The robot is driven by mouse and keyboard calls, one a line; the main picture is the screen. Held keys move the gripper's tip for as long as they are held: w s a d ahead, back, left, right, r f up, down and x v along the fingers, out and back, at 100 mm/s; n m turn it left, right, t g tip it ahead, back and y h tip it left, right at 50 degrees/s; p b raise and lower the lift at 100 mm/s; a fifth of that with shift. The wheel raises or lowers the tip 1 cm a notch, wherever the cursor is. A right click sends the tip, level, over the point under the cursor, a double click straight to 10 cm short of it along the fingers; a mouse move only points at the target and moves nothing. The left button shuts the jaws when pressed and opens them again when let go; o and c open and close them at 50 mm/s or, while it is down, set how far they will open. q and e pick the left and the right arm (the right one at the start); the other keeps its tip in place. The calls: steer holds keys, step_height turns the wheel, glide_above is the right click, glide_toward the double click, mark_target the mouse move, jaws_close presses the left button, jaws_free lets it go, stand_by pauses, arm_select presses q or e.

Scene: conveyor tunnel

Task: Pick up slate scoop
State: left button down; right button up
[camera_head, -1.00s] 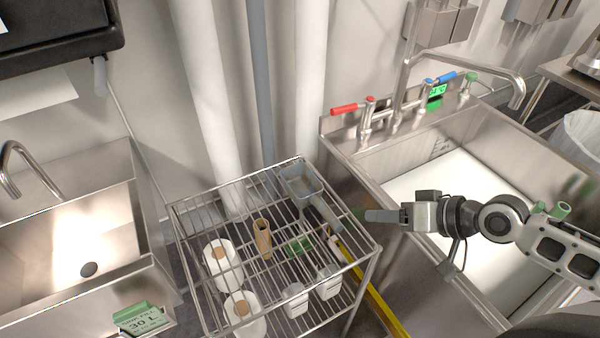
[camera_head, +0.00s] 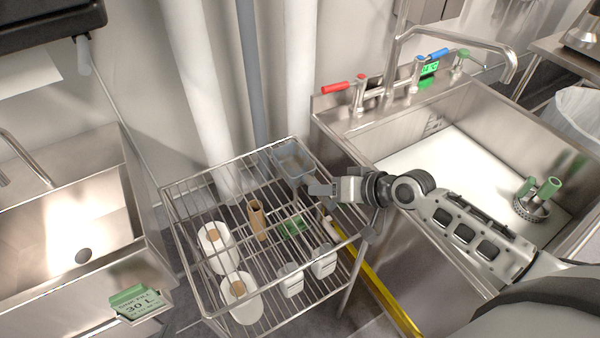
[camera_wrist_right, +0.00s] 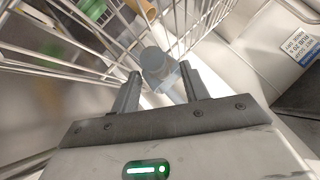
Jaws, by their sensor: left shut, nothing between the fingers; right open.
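The slate scoop (camera_head: 293,159) lies on the top shelf of the wire rack (camera_head: 215,318), near its back right corner. Its handle points right and toward the front. My right gripper (camera_head: 318,190) is at the rack's right side, by the handle end. In the right wrist view, the right gripper (camera_wrist_right: 160,84) is open, and the blue-grey scoop handle (camera_wrist_right: 157,64) shows between and just beyond its fingertips. I cannot tell whether the fingers touch it. My left gripper is not in view.
White rolls (camera_head: 216,245), a brown tube (camera_head: 256,220), a green item (camera_head: 293,227) and white containers (camera_head: 291,278) are in the rack. A steel sink (camera_head: 460,165) stands right and another sink (camera_head: 70,220) left. A yellow strip (camera_head: 375,285) runs beside the rack.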

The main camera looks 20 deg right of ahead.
steer(key=shift+x, duration=1.55)
jaws_close()
steer(key=shift+r, duration=0.15)
steer(key=shift+r, duration=0.6)
steer(key=w+d+r+v, duration=0.1)
steer(key=v, duration=1.7)
steer(key=shift+w+p, duration=0.3)
steer(key=shift+p, duration=0.1)
steer(key=shift+r, duration=0.1)
